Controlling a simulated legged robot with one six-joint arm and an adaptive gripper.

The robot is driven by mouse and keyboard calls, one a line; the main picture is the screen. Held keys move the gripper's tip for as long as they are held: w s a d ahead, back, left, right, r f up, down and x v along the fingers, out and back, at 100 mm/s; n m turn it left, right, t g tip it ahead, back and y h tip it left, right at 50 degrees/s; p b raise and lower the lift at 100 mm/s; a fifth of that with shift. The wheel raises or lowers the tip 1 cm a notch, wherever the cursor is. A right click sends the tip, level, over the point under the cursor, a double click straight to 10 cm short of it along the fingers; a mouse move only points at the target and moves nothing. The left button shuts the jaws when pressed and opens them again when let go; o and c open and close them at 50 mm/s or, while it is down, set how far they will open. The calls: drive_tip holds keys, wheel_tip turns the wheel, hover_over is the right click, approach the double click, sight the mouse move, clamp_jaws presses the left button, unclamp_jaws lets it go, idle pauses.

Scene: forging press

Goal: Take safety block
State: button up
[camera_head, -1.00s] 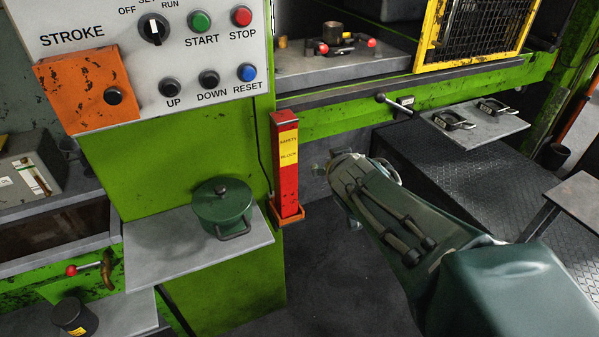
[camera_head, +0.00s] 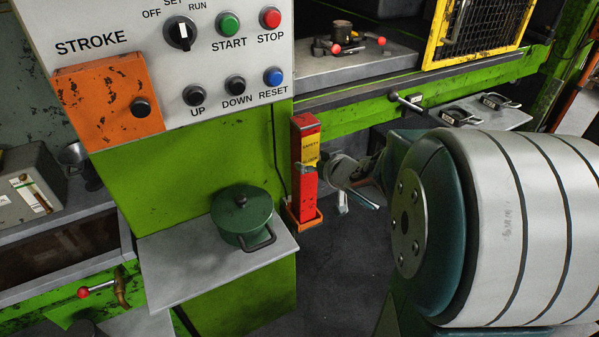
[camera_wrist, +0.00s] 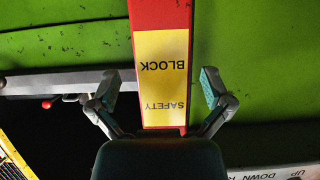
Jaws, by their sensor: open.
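The safety block (camera_head: 308,192) is a tall red post with a yellow label, standing upright in an orange holder (camera_head: 303,218) on the green press frame. In the wrist view the red block (camera_wrist: 162,14) and its label reading SAFETY BLOCK appear upside down, between the two fingers. My gripper (camera_wrist: 162,90) is open, with one finger on each side of the block and visible gaps to it.
The control panel (camera_head: 205,55) hangs above left of the block. A green lidded pot (camera_head: 240,215) stands on a grey shelf (camera_head: 175,262) to the left. A lever (camera_head: 406,100) and a tray with black handles (camera_head: 515,118) are to the right. Dark floor lies below.

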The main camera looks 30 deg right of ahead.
sight(310, 164)
drive_tip(key=w+f, duration=0.3)
drive_tip(key=shift+w+a, duration=0.2)
drive_tip(key=shift+w, duration=0.05)
drive_tip(key=shift+w+d+f, duration=0.1)
drive_tip(key=shift+w+d, duration=0.05)
drive_tip(key=shift+w, duration=0.3)
drive_tip(key=shift+a, duration=0.25)
drive_tip(key=c, duration=1.2)
drive_tip(key=shift+d, duration=0.1)
